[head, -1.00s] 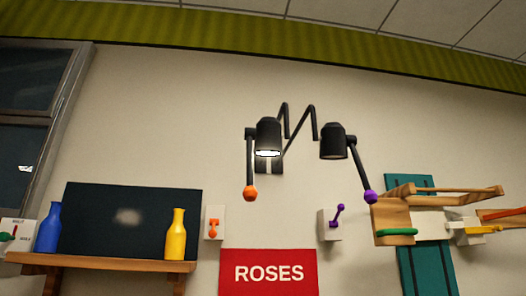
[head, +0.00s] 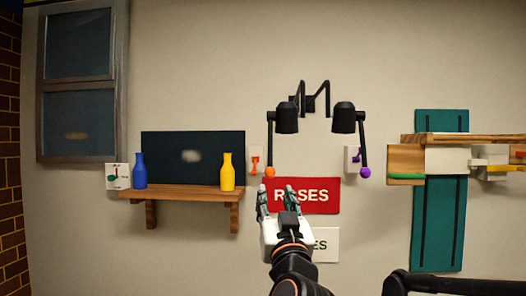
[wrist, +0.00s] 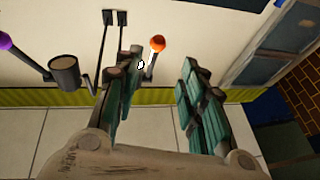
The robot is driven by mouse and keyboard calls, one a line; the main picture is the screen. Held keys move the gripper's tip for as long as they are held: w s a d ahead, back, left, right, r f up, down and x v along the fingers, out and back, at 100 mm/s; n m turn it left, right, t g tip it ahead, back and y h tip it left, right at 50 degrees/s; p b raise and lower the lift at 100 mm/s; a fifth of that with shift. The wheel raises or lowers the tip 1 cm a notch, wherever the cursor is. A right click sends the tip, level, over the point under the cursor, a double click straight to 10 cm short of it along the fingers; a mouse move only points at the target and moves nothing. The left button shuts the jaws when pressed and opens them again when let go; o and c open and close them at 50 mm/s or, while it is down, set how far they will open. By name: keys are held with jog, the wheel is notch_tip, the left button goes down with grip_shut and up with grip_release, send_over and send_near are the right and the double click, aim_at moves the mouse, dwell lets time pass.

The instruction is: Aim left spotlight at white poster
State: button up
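The left spotlight (head: 287,118) is a black lamp on the wall, its dark arm hanging down to an orange ball (head: 270,172). The orange ball also shows in the wrist view (wrist: 157,43), just beyond my fingers. The white poster (head: 329,244) hangs below the red ROSES poster (head: 318,195); its left part is hidden behind my gripper. My gripper (head: 277,190) is open and empty, pointing up below the orange ball, in front of the red poster. In the wrist view my gripper's (wrist: 165,75) fingers are apart, and one hides most of the lamp.
The right spotlight (head: 343,118) has a purple ball (head: 365,173). An orange switch (head: 255,161) and a purple switch (head: 353,159) are on the wall. A wooden shelf (head: 180,193) at left holds blue (head: 140,171) and yellow (head: 227,172) bottles. A teal board with wooden parts (head: 437,225) is at right.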

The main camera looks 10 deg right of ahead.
aim_at(271, 172)
jog(key=p+x, duration=0.1)
jog(key=x, duration=0.3)
jog(key=p+x, duration=0.1)
jog(key=x, duration=0.4)
jog(key=p+x, duration=0.1)
jog(key=x, duration=0.4)
jog(key=shift+s+d+r, duration=0.1)
jog(key=shift+s+r, duration=0.05)
jog(key=shift+r, duration=0.2)
grip_shut()
